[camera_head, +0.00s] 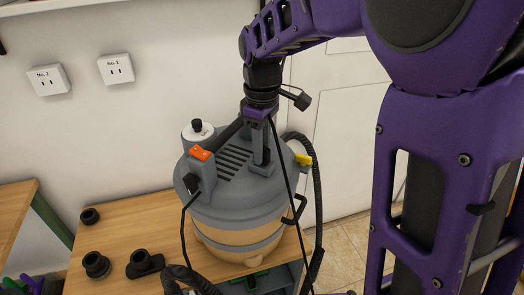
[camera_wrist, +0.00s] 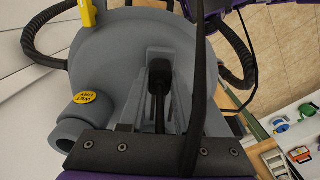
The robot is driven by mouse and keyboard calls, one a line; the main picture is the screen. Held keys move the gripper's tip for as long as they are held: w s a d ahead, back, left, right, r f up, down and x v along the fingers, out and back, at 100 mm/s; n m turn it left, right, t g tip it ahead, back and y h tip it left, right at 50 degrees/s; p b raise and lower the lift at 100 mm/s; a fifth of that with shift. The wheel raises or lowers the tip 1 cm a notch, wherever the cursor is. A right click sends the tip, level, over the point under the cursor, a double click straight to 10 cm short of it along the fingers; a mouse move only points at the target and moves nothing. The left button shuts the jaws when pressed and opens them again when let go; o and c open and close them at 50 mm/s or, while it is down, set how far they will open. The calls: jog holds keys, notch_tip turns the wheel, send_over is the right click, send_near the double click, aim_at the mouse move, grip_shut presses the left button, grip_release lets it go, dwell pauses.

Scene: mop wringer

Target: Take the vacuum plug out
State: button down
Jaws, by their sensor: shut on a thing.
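The grey and tan vacuum (camera_head: 235,205) stands upright on a wooden surface. Two white wall sockets, No. 1 (camera_head: 116,69) and No. 2 (camera_head: 49,79), have nothing in them. My gripper (camera_head: 262,160) points down over the vacuum's lid, clear of the sockets. In the wrist view its grey fingers are closed around the black plug (camera_wrist: 158,70). The black cord (camera_head: 290,200) comes up to my gripper and hangs down past the vacuum. It crosses close in front of the wrist camera (camera_wrist: 202,80). My fingers mostly hide the plug in the head view.
A black ribbed hose (camera_head: 314,180) curves round the vacuum's right side. Loose black fittings, including a round one (camera_head: 96,264) and a flat one (camera_head: 144,263), lie on the wooden top (camera_head: 130,220). A white door (camera_head: 340,130) is behind. The wall between sockets and vacuum is clear.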

jog(key=shift+r+p, duration=2.1)
jog(key=shift+r, duration=0.4)
